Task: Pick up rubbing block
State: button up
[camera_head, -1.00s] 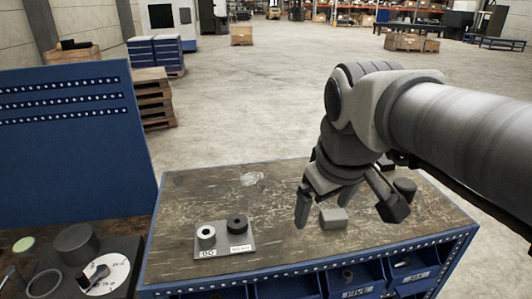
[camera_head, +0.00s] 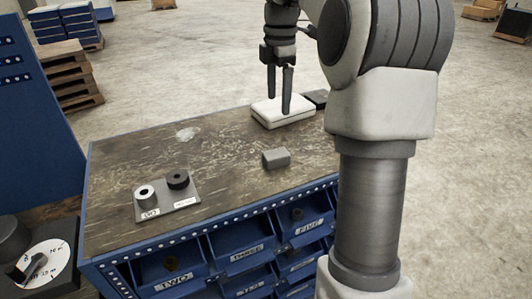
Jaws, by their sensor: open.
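A small grey block (camera_head: 276,158) lies on the worn wooden bench top (camera_head: 225,150), near its front edge. A larger white, flat block (camera_head: 284,110) lies farther back; a dark line runs along its side. The pictures do not settle which of these is the rubbing block. My gripper (camera_head: 279,105) points down with its two dark fingers apart and nothing between them. In the picture the fingertips overlap the white block; whether they touch it or hover above or in front of it cannot be told. The grey block is clear of the fingers.
A grey plate (camera_head: 168,203) holds a white-topped ring (camera_head: 146,196) and a black ring (camera_head: 178,180) at the front left. A dark block (camera_head: 316,98) sits beside the white block, partly hidden by my arm. Labelled blue bins (camera_head: 240,244) line the front.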

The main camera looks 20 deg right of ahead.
aim_at(276, 153)
notch_tip(276, 153, down, 17)
jog(key=shift+s+a+f+b, duration=0.1)
jog(key=shift+b, duration=0.6)
grip_shut()
